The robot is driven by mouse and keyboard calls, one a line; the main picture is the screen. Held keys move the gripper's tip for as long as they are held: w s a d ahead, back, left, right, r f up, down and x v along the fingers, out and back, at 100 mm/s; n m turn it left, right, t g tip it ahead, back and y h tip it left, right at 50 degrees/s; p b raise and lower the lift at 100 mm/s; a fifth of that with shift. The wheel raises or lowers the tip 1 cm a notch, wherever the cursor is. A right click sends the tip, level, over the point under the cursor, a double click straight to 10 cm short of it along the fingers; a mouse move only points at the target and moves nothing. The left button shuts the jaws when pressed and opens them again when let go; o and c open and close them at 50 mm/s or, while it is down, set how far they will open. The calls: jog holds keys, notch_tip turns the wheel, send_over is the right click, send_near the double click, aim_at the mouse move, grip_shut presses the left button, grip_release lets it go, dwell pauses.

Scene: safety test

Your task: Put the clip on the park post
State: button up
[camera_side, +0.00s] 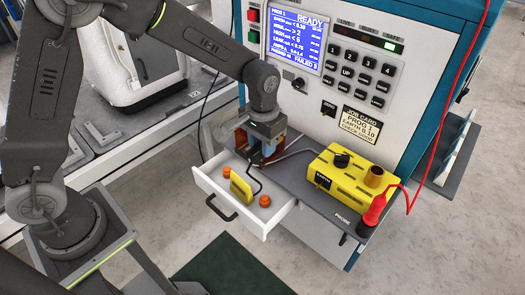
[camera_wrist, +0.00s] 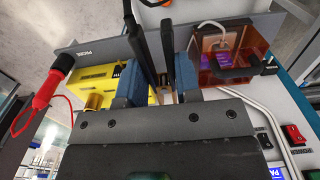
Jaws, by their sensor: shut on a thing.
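My gripper (camera_side: 267,150) is above the shelf, beside the open drawer. In the wrist view its two blue fingers (camera_wrist: 158,82) are close together, with two long dark arms between them. These appear to be the clip (camera_wrist: 142,42), but its jaws and body are mostly hidden. The yellow box (camera_side: 335,178) stands to the right of my gripper, apart from it. A copper-coloured post (camera_side: 374,176) rises from that box; it also shows in the wrist view (camera_wrist: 93,102). No label marking a park post is readable.
A white drawer (camera_side: 216,203) stands open, holding a yellow plate (camera_side: 241,187) and orange knobs. A red probe (camera_side: 374,211) with a red cord sits at the shelf's right end. An amber see-through box (camera_wrist: 214,58) is beside my gripper. Cables run around it.

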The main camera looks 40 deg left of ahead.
notch_tip(320, 180, up, 2)
jog(key=w+a, duration=0.3)
jog(key=a, duration=0.8)
jog(key=w+a, duration=0.3)
jog(key=a, duration=0.8)
jog(key=w+a, duration=0.3)
jog(key=a, duration=0.8)
notch_tip(320, 180, down, 24)
jog(key=shift+w+d+f, duration=0.1)
jog(key=shift+w+d, duration=0.05)
jog(key=shift+w, duration=1.25)
jog(key=shift+w+d+f, duration=0.1)
jog(key=shift+w+d, duration=0.05)
jog(key=shift+w, duration=1.25)
jog(key=shift+w+r, duration=0.1)
jog(key=shift+w, duration=0.1)
jog(key=shift+w, duration=0.7)
jog(key=shift+w, duration=0.3)
jog(key=shift+w, duration=0.4)
